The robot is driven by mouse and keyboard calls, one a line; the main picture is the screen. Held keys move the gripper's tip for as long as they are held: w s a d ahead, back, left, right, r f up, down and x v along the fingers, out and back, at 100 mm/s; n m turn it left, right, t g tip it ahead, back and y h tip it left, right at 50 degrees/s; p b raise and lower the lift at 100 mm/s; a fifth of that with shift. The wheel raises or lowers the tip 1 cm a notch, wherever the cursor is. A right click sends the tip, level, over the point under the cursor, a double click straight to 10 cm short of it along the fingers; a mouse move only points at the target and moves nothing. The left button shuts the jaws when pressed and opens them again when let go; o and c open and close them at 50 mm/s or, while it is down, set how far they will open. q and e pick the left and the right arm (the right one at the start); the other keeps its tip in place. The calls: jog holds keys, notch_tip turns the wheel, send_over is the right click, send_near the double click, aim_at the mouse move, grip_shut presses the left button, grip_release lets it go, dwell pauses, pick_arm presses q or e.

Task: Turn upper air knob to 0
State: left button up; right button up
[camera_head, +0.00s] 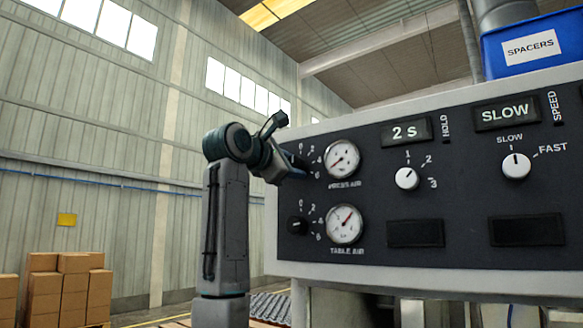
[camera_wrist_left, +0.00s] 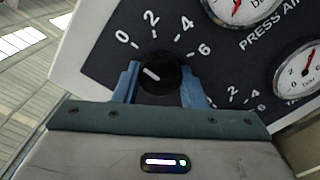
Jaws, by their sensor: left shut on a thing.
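The upper air knob (camera_wrist_left: 158,72) is black with a short white mark, on a dark panel with 0, 2, 4 and 6 around it. In the left wrist view its mark slants to the upper left, roughly toward the 0. My left gripper (camera_wrist_left: 160,88) is shut on it, with one blue finger on each side. In the head view my left gripper (camera_head: 296,172) reaches the panel and hides the knob. The PRESS AIR gauge (camera_head: 342,159) is just right of it, its red needle toward the lower left. My right gripper is not in view.
Below are the lower air knob (camera_head: 297,226) and the TABLE AIR gauge (camera_head: 344,224), its needle toward the upper right. Further right are the HOLD knob (camera_head: 407,178) and the SPEED knob (camera_head: 516,166). A blue SPACERS bin (camera_head: 540,68) stands on top.

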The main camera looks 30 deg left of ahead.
pick_arm(q)
jog(key=o, duration=1)
jog(key=s+b, duration=0.1)
jog(key=s, duration=0.2)
jog(key=s+a+b, duration=0.1)
jog(key=s+b, duration=0.1)
jog(key=s, duration=0.2)
jog(key=s+b, duration=0.2)
jog(key=s, duration=0.1)
jog(key=shift+s+a, duration=0.25)
jog(key=shift+s, duration=0.05)
jog(key=shift+f, duration=0.1)
